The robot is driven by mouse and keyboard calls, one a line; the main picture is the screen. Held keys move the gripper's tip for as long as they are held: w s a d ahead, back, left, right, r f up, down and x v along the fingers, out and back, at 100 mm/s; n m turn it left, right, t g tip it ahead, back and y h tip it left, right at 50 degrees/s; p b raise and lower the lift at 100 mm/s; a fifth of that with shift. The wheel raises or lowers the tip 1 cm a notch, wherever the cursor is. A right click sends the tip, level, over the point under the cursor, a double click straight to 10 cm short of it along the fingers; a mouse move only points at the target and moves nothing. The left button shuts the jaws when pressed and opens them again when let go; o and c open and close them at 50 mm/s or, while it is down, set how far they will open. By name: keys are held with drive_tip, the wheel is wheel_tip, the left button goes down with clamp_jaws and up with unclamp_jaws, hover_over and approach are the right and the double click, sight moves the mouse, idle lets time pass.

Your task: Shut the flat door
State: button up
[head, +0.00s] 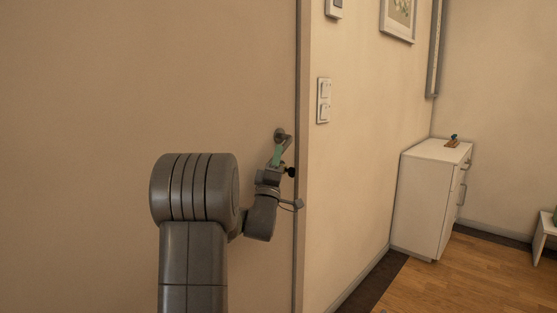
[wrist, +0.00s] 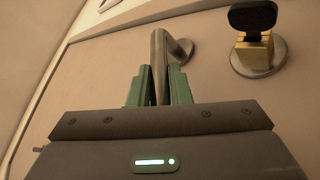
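The flat door (head: 90,120) is a large plain beige panel filling the left of the head view. Its right edge lies close along the frame, with only a thin dark line between; I cannot tell whether it is latched. The grey lever handle (head: 281,135) sits near that edge. In the wrist view the handle (wrist: 158,55) runs down between the two green fingers of my gripper (wrist: 160,85), one on each side and seemingly touching it. In the head view my gripper (head: 277,156) is at the handle, partly hidden by its own wrist.
Beside the handle is a lock (wrist: 256,55) with a brass cylinder and black key or knob. Right of the door is a wall with light switches (head: 324,100). A white cabinet (head: 425,195) stands farther right. The wooden floor (head: 445,285) before it is clear.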

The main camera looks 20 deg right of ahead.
drive_tip(key=o, duration=0.4)
drive_tip(key=v, duration=1.4)
drive_tip(key=shift+r, duration=0.15)
drive_tip(key=x, duration=1.2)
drive_tip(key=shift+w, duration=0.1)
